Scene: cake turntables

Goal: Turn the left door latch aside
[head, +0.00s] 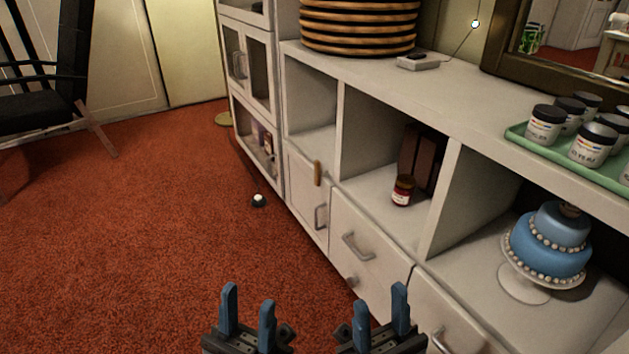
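A small wooden latch (317,173) stands upright at the top right edge of a narrow white door (306,195) in the low cabinet. The door is shut and has a grey bar handle (320,217) below the latch. My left gripper (248,302) is at the bottom of the head view, open and empty, with its blue fingers apart. My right gripper (380,302) is beside it, also open and empty. Both are apart from the latch, nearer to me.
Drawers (368,255) lie right of the door. Open shelves hold a jar (402,190) and a blue tiered cake (548,242) on a white stand. A green tray (560,150) of jars and stacked round wooden boards (358,25) stand on top.

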